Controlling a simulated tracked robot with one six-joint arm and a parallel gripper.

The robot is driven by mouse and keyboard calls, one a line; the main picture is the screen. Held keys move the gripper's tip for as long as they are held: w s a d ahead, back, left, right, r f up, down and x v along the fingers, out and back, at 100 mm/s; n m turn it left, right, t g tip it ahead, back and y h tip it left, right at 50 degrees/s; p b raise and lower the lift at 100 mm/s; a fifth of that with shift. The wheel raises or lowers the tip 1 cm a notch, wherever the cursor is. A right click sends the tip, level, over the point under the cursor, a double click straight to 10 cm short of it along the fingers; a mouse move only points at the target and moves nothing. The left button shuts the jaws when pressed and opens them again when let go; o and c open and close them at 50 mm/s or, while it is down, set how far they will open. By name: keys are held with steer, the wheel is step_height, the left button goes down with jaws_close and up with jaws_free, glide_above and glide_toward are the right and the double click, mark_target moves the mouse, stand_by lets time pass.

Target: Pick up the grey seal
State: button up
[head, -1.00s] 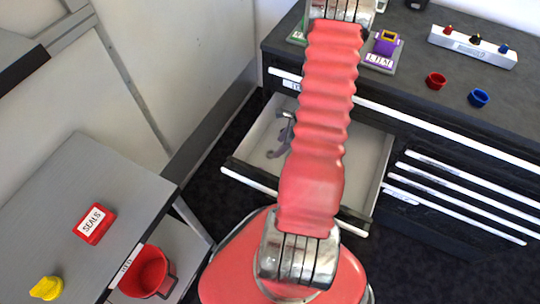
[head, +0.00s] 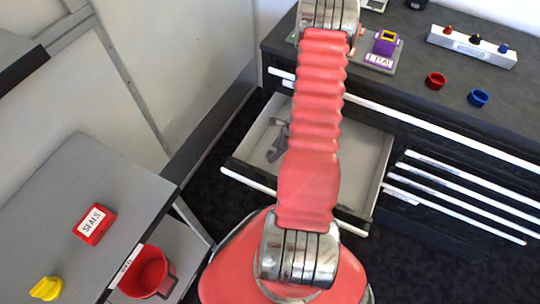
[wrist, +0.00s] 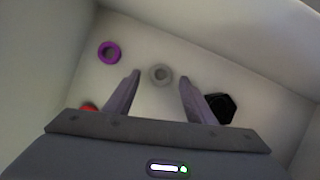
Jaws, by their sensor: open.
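The grey seal (wrist: 160,74) is a small ring lying flat on the pale floor of the open drawer (head: 362,158). In the wrist view it shows in the gap between the tips of my gripper (wrist: 159,77), which is open and empty. I cannot tell how high the fingertips are above the seal. In the head view part of my gripper (head: 278,140) shows inside the drawer, left of my arm. The grey seal cannot be made out in that view.
In the drawer, a purple ring (wrist: 109,52) lies left, a black piece (wrist: 220,107) right, and a red piece (wrist: 88,107) is partly hidden at left. Drawer walls stand close around. Red (head: 436,80) and blue (head: 479,98) rings sit on the bench. A red SEALS box (head: 94,224) is at left.

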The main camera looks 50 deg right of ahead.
steer(key=shift+w+a+f, duration=0.1)
steer(key=shift+w+f, duration=0.05)
steer(key=shift+f, duration=0.3)
steer(key=c, duration=1.1)
steer(key=shift+r, duration=0.1)
steer(key=shift+r, duration=4.95)
